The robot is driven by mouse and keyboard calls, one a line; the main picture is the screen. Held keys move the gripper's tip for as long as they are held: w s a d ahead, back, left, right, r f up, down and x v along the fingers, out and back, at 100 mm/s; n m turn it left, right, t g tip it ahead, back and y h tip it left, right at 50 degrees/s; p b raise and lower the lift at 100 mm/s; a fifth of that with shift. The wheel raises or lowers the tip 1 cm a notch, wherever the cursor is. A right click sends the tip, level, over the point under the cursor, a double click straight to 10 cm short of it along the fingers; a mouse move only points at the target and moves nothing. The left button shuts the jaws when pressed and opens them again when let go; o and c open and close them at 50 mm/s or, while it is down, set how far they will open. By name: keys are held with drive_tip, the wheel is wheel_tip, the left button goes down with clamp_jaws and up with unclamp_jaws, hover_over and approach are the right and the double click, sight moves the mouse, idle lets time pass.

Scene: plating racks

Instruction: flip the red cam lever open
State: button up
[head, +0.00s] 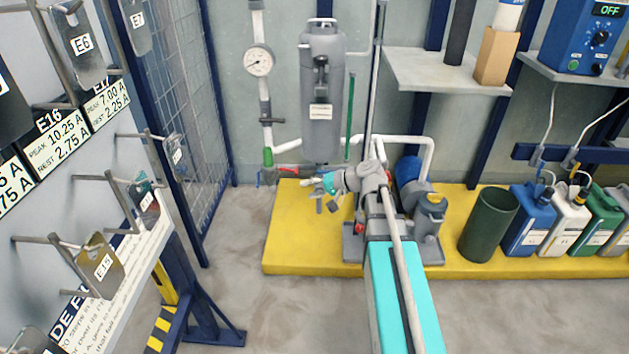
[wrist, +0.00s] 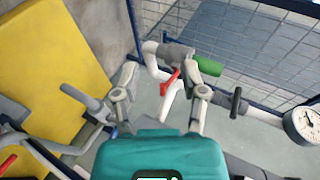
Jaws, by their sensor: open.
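The red cam lever (wrist: 169,82) shows in the wrist view on a grey coupling (wrist: 177,54), which joins a white pipe to a green end piece (wrist: 207,66). The lever slants down and left from the coupling. My gripper (wrist: 166,87) is open, with one finger on each side of the lever in the picture. I see no contact, and the depth between fingers and lever is hard to judge. In the head view my gripper (head: 316,184) points left toward the pipe with the green piece (head: 268,157).
A grey tank (head: 322,90) is behind my gripper. A yellow platform (head: 300,255) carries a pump, a dark bin (head: 489,226) and several canisters. A wire mesh fence (head: 192,90) and a tag rack are at left.

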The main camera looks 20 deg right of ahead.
drive_tip(key=s+a+r+n+g+h+p, duration=0.1)
drive_tip(key=s+r+n+g+h+p, duration=0.1)
drive_tip(key=s+r+p, duration=0.4)
drive_tip(key=s+a+r+n+g+h+p, duration=0.1)
drive_tip(key=s+r+g+h+p, duration=0.3)
drive_tip(key=p, duration=1.1)
drive_tip(key=s+r+n+h, duration=0.1)
drive_tip(key=s+r+h, duration=0.1)
drive_tip(key=s+h, duration=0.1)
drive_tip(key=shift+s+a, duration=0.35)
drive_tip(key=shift+s, duration=0.1)
idle(0.3)
drive_tip(key=shift+c, duration=0.4)
drive_tip(key=shift+s+d+f+n+h, duration=0.1)
drive_tip(key=shift+s+d+n+h, duration=0.1)
drive_tip(key=shift+s+h, duration=0.25)
drive_tip(key=shift+s+d+f+n+h, duration=0.1)
drive_tip(key=shift+s+d+n+h, duration=0.1)
drive_tip(key=shift+s+h, duration=0.25)
